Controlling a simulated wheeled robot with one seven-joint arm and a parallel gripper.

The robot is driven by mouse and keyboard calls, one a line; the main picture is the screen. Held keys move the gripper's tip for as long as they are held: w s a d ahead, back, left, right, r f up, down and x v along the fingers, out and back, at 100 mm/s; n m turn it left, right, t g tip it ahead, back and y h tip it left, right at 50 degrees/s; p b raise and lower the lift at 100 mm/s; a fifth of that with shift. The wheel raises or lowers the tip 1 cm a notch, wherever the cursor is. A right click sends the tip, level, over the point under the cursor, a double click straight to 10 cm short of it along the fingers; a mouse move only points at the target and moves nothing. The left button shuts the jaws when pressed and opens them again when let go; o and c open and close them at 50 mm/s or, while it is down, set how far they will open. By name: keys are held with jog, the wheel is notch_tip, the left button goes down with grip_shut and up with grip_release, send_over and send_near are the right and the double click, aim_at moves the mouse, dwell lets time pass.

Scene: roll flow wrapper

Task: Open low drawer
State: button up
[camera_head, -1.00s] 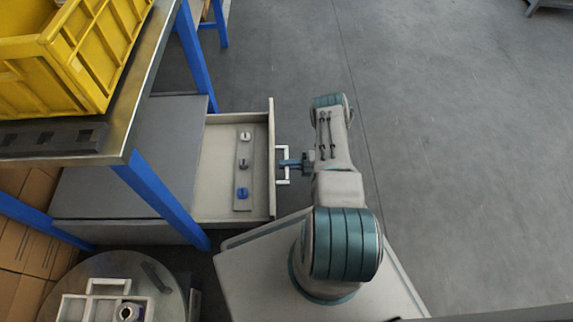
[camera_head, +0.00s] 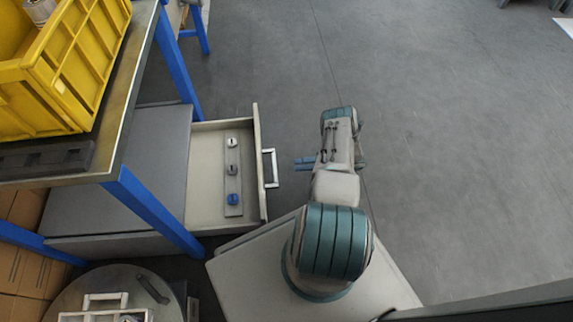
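The low drawer (camera_head: 208,202) is pulled out to the right from the grey cabinet under the workbench. Its inside shows, with a grey strip (camera_head: 233,179) holding a few small round parts. The drawer's white handle (camera_head: 270,168) is on its right-hand front. My gripper (camera_head: 304,163) is to the right of the handle, apart from it, with its blue fingers pointing left. A gap of floor shows between fingers and handle. The fingers hold nothing that I can see; their spread is too small to tell for sure.
A yellow crate (camera_head: 70,75) stands on the workbench above left, on blue legs (camera_head: 150,207). A round table (camera_head: 150,290) with a white tray is at the bottom left. The grey floor to the right is clear.

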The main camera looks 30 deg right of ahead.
jog(key=v, duration=0.3)
jog(key=shift+s+d, duration=0.1)
jog(key=shift+d, duration=0.1)
dwell(0.3)
